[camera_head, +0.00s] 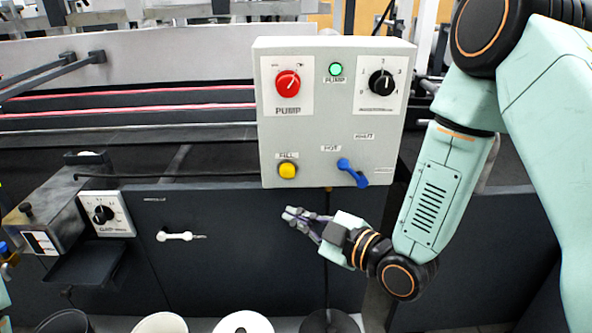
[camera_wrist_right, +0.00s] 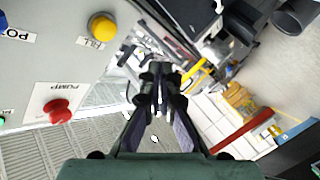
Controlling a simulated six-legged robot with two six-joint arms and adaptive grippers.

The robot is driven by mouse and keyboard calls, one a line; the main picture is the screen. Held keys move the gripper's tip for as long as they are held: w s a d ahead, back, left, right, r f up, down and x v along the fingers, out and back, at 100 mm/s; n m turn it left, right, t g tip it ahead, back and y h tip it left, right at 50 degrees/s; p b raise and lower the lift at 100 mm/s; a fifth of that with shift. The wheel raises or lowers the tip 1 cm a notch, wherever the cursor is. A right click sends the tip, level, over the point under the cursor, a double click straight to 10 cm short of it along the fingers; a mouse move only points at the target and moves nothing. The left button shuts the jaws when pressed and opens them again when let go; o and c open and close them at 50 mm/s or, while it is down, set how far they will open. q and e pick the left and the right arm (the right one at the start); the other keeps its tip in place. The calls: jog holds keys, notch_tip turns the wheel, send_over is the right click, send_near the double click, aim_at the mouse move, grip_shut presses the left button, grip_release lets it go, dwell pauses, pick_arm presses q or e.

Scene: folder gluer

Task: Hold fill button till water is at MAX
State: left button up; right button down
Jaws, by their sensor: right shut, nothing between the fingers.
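The yellow fill button (camera_head: 288,170) sits low on the left of the grey control box (camera_head: 330,115), under a FILL label. It also shows in the right wrist view (camera_wrist_right: 102,27), up and left of the fingers. My right gripper (camera_head: 292,214) is shut and empty, in front of the machine. In the head view its fingertips appear just below the fill button and the box's lower edge, apart from the button. The right wrist view shows its fingertips together (camera_wrist_right: 160,76). My left gripper is not in view. I see no water level or MAX mark.
The box also carries a red PUMP knob (camera_head: 288,83), a green lamp (camera_head: 336,69), a black dial (camera_head: 381,82) and a blue lever (camera_head: 352,172). A clamp dial box (camera_head: 106,213) and a white handle (camera_head: 176,236) are at left. Round containers (camera_head: 160,323) stand below.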

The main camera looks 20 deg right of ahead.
aim_at(287, 171)
jog(key=w, duration=0.2)
jog(key=w+d+r+n, duration=0.1)
jog(key=w, duration=0.2)
jog(key=w+r+n, duration=0.1)
jog(key=w, duration=0.2)
jog(key=shift+w+d+t+y+b, duration=0.25)
jog(key=shift+d+t+y+b, duration=0.05)
jog(key=shift+d+y+b, duration=0.1)
dwell(0.6)
jog(key=shift+a, duration=0.2)
jog(key=shift+d, duration=0.15)
dwell(0.4)
